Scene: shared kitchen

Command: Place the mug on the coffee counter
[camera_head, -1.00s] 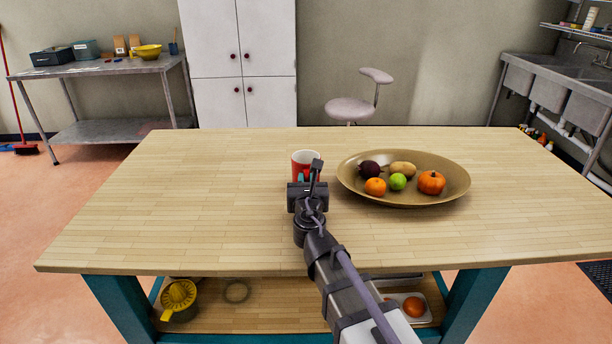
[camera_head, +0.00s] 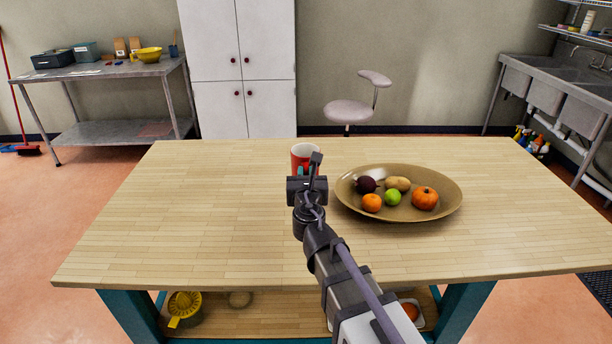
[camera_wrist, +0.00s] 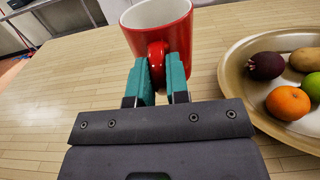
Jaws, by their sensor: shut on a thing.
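The mug (camera_head: 303,155) is red outside and white inside, and stands upright. My gripper (camera_wrist: 160,78) is shut on the mug's handle, with a teal finger on each side of it, as the wrist view (camera_wrist: 158,28) shows. In the head view my gripper (camera_head: 310,172) hides the lower part of the mug. The mug is over the wooden table (camera_head: 200,210), left of the fruit dish; I cannot tell whether its base touches the top. The steel counter (camera_head: 105,71) at the back left may be the coffee counter, but no label shows this.
A wide dish (camera_head: 440,204) with several fruits is close on the right of my gripper. On the steel counter stand dark boxes, brown bags and a yellow bowl (camera_head: 149,54), with bare room at its front. A stool (camera_head: 348,110) stands behind the table.

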